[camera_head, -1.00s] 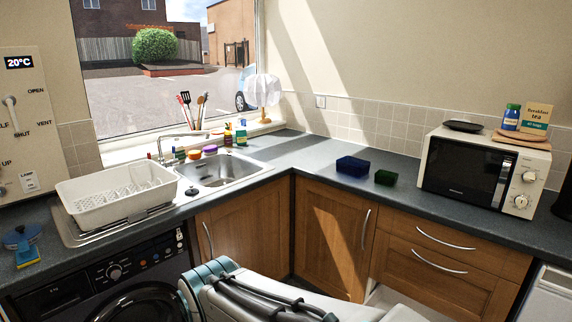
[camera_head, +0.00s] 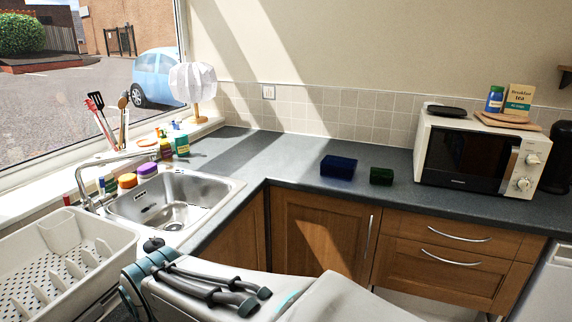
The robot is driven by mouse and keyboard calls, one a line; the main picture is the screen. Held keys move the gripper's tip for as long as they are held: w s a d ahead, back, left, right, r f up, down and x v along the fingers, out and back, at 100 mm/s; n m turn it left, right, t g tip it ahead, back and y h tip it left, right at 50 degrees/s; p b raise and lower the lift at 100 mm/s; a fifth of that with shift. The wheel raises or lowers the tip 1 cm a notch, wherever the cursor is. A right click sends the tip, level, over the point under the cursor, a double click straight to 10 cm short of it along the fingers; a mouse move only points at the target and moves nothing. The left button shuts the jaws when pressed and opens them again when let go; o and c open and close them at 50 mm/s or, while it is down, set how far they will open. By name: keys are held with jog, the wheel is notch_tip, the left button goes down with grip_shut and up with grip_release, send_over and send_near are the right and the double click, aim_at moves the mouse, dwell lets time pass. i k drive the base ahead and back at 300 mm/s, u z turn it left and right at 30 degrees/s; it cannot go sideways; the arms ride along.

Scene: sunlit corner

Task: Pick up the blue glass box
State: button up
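The blue glass box (camera_head: 338,167) is a small dark blue block on the grey worktop (camera_head: 300,190), right of the inside corner. A smaller dark green box (camera_head: 381,176) stands just to its right, with a narrow gap between them. My arm shows at the bottom of the view, in front of the lower cupboards. My gripper is not in view, so I cannot see whether it is open or shut. Nothing touches the blue box.
A white microwave (camera_head: 478,158) stands right of the boxes. A steel sink (camera_head: 172,203) and a white dish rack (camera_head: 62,262) are at the left. A lamp (camera_head: 193,85) stands on the windowsill. The worktop left of the blue box is clear.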

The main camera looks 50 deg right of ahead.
aim_at(334, 167)
jog(key=z, duration=0.7)
jog(key=i, duration=0.85)
jog(key=z, duration=1)
